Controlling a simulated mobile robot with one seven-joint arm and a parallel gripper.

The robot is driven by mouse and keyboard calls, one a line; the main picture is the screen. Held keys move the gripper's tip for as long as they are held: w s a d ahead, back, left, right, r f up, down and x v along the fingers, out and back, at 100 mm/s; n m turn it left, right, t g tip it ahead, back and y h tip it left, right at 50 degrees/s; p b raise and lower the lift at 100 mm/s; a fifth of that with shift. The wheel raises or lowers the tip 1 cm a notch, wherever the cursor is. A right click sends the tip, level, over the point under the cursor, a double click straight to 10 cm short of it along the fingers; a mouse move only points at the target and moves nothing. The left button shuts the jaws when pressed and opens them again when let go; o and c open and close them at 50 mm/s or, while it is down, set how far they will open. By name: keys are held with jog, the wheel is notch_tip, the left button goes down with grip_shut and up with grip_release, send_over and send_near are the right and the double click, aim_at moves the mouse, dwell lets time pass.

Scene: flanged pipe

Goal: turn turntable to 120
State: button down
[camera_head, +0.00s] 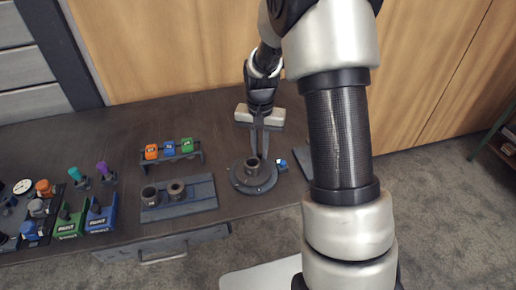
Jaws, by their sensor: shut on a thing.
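The turntable (240,184) is a dark round disc near the right end of the dark bench. A short hollow hub or pipe piece (252,167) stands upright at its middle. My gripper (259,154) reaches down from above, with its two fingers at the far side of this upright piece. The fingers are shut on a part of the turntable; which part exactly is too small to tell. A small block with a blue top (282,164) sits just right of the disc. No angle marks are readable.
A dark plate (205,203) with two round sockets lies left of the turntable. Behind it a rack (172,158) holds orange, blue and green blocks. Coloured bins (102,218) and small parts crowd the bench's left end. My arm hides the right side.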

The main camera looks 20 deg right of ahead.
aim_at(268, 173)
jog(key=shift+s+d+m, duration=0.3)
jog(key=shift+s+m, duration=0.05)
jog(key=shift+m, duration=0.75)
jog(key=shift+s+d+m, duration=0.25)
jog(key=shift+s+m, duration=0.05)
jog(key=shift+m, duration=0.8)
jog(key=shift+s+d+r+m+p, duration=0.1)
jog(key=shift+s+m+p, duration=0.4)
jog(key=shift+m, duration=0.65)
jog(key=shift+s+d+m+p, duration=0.1)
jog(key=shift+s+m+p, duration=0.35)
jog(key=shift+m, duration=0.7)
jog(key=shift+s+a+m+p, duration=0.1)
jog(key=shift+s+m+p, duration=0.4)
jog(key=shift+m, duration=0.5)
jog(key=shift+s+m+p, duration=0.25)
jog(key=shift+m+p, duration=0.35)
jog(key=shift+m, duration=0.4)
jog(key=shift+s+a+m+p, duration=0.1)
jog(key=shift+s+m+p, duration=0.2)
jog(key=shift+m+p, duration=0.45)
jog(key=shift+s+a+m, duration=0.1)
jog(key=shift+s+m, duration=0.05)
jog(key=shift+m, duration=0.4)
jog(key=c, duration=1.7)
grip_release()
jog(key=shift+c, duration=0.2)
notch_tip(268, 173, up, 17)
jog(key=p, duration=0.2)
jog(key=shift+r, duration=0.15)
